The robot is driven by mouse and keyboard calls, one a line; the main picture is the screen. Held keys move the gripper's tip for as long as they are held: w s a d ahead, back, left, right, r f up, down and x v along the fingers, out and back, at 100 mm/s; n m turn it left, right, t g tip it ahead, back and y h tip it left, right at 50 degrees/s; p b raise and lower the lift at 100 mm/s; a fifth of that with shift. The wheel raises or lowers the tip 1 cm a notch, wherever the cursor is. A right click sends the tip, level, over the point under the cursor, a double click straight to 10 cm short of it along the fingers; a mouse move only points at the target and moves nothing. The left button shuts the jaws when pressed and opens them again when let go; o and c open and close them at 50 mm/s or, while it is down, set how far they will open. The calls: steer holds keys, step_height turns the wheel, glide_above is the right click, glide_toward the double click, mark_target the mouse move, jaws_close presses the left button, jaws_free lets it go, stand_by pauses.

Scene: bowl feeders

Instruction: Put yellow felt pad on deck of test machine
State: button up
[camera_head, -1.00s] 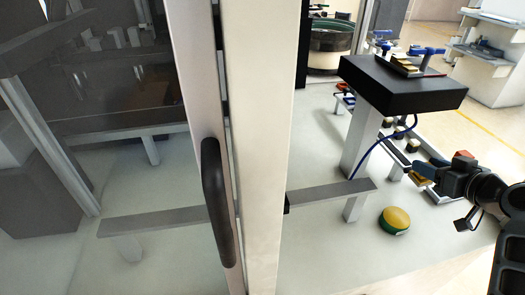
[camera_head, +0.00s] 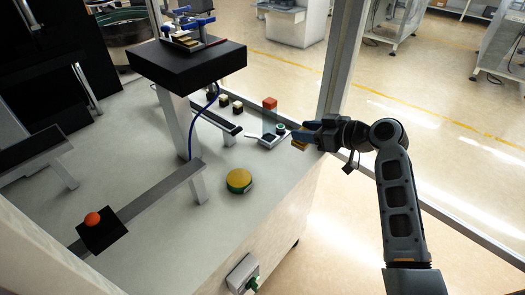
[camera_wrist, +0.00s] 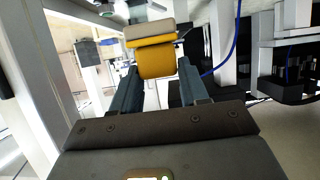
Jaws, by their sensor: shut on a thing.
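My gripper (camera_head: 302,139) is at the right of the white table, above its edge. It is shut on the yellow felt pad (camera_head: 299,147), of which only a small part shows beside the fingers. In the wrist view the pad (camera_wrist: 157,60) is a yellow block between the two fingers of my gripper (camera_wrist: 157,72), with a beige slab (camera_wrist: 149,31) beyond it. I cannot tell if slab and pad touch. A raised black block (camera_head: 190,66) with blue clamps stands to the left of my gripper; I cannot tell for sure which thing is the test machine.
A small unit with a red block (camera_head: 270,103) and green button stands left of my gripper. A yellow-topped green dome (camera_head: 239,181) sits on the white table (camera_head: 150,215). A post (camera_head: 343,65) stands behind my gripper.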

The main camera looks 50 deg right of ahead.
steer(key=w+a+f, duration=0.1)
steer(key=w, duration=0.1)
steer(key=w+a+f, duration=0.4)
steer(key=shift+w+a+p, duration=0.2)
steer(key=shift+w+p, duration=0.2)
steer(key=shift+f, duration=2.15)
steer(key=shift+f, duration=0.15)
steer(key=o, duration=1.1)
steer(key=shift+c, duration=0.2)
